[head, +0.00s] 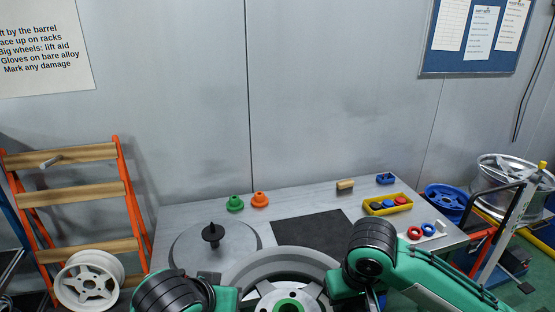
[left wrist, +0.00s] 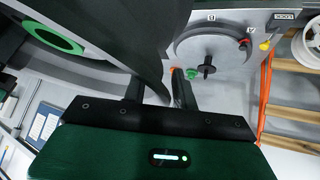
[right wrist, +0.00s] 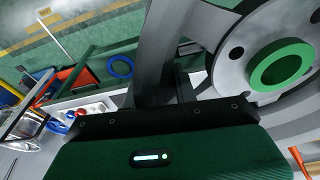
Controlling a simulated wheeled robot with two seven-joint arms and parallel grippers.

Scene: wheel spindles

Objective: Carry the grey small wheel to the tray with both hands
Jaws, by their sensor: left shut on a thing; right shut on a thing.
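The grey small wheel (head: 279,259) is at the bottom middle of the head view, in front of the table. It has a wide grey rim and a green ring (head: 289,305) at its hub; its lower part is cut off. My right gripper (head: 338,280) is shut on the rim's right side. My left gripper (head: 213,281) is shut on its left side. The rim runs between the fingers in the left wrist view (left wrist: 148,45) and the right wrist view (right wrist: 155,50). A dark rectangular tray or mat (head: 311,229) lies bare on the table, beyond the wheel.
The grey table (head: 290,206) carries a round plate with a dark spindle (head: 211,236), green (head: 235,204) and orange (head: 259,200) knobs, and a yellow tray (head: 370,209) of small parts. An orange rack (head: 120,180) with a white wheel (head: 88,281) stands left. A trolley (head: 500,222) stands right.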

